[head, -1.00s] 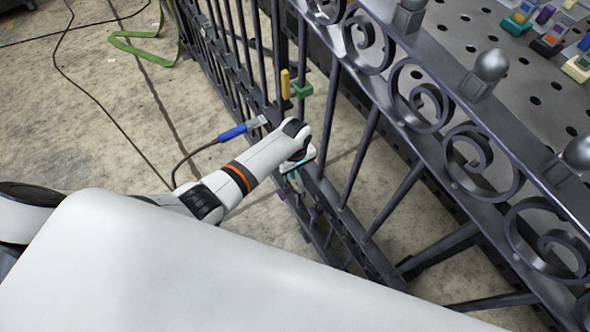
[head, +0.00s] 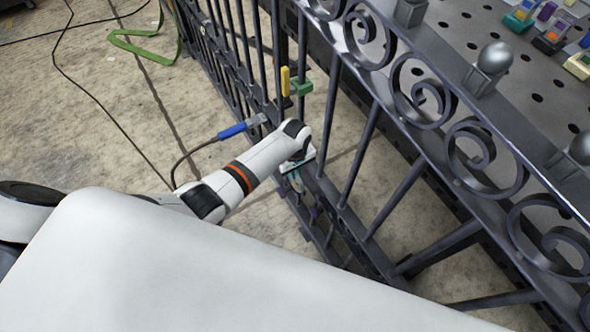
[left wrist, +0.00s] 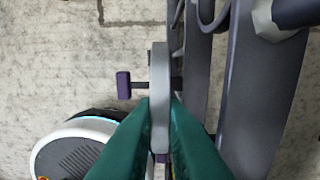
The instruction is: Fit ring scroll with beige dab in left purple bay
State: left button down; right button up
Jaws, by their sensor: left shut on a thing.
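My left gripper (head: 296,178) is low beside the dark metal gate (head: 345,190), on its near side. In the left wrist view its teal fingers (left wrist: 160,108) are shut on a grey metal piece (left wrist: 159,72), seen edge-on, likely the ring scroll. Its ring shape and any beige dab cannot be made out. A purple tab (left wrist: 123,85) on a short dark stem shows just left of the held piece. In the head view small purple marks (head: 314,213) show low on the gate below my gripper; which bay they mark is unclear. My right gripper is not in view.
Gate bars (left wrist: 262,90) stand close on the right in the left wrist view. A yellow-and-green clamp (head: 300,87) and a blue-handled tool (head: 238,130) are near my left wrist. A perforated table (head: 470,40) with coloured pieces lies beyond the gate. Open floor (head: 100,100) is left.

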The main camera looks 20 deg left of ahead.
pick_arm(q)
jog(key=shift+f+b, duration=0.3)
jog(key=shift+f, duration=0.2)
dwell(0.3)
jog(key=c, duration=1.4)
grip_release()
notch_tip(320, 180, up, 12)
jog(key=p, duration=0.3)
